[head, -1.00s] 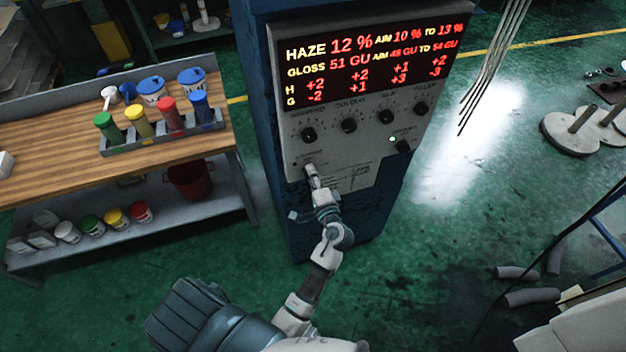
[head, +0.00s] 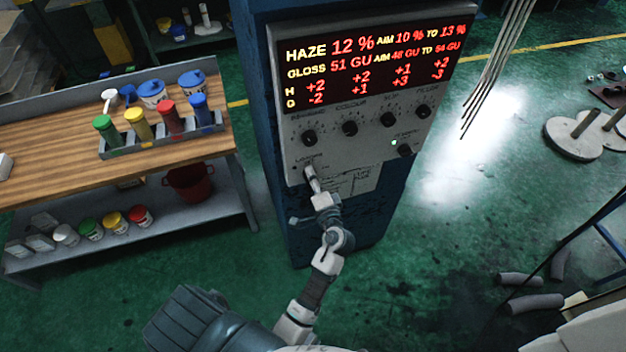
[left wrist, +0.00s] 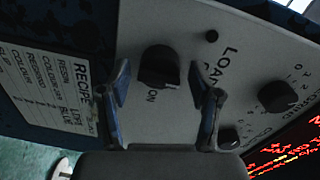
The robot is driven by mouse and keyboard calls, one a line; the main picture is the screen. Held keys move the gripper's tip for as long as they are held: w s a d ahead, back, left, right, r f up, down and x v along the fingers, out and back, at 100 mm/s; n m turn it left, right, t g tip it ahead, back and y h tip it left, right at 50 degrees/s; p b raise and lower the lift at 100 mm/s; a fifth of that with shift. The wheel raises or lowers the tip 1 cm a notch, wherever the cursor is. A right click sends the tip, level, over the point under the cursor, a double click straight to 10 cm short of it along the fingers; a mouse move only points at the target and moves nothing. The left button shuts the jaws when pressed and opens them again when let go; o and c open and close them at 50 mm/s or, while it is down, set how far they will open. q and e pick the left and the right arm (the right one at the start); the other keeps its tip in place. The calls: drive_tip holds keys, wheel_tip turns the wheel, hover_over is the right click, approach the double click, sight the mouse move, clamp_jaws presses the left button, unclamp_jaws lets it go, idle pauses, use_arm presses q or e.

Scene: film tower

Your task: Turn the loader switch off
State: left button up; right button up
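The loader switch (left wrist: 160,66) is a dark knob on the grey control panel (left wrist: 190,25). In the left wrist view part of the word LOADER and the word ON show beside it. My left gripper (left wrist: 166,88) is open, with one finger on each side of the knob and visible gaps between. I cannot tell how far the fingertips reach along the knob. In the head view my left gripper (head: 311,178) is at the panel's lower left corner and mostly hides the switch. My right gripper is not in view.
Other dark knobs (head: 350,128) sit above and right on the panel, with a lit green lamp (head: 394,142). A recipe card (left wrist: 50,80) is beside the switch. A wooden bench (head: 60,165) with colored bottles stands left. Rods (head: 495,65) hang at the right.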

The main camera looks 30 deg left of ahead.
use_arm(q)
drive_tip(key=shift+f, duration=0.1)
drive_tip(key=v, duration=0.7)
drive_tip(key=shift+d, duration=0.25)
drive_tip(key=shift+s, duration=0.1)
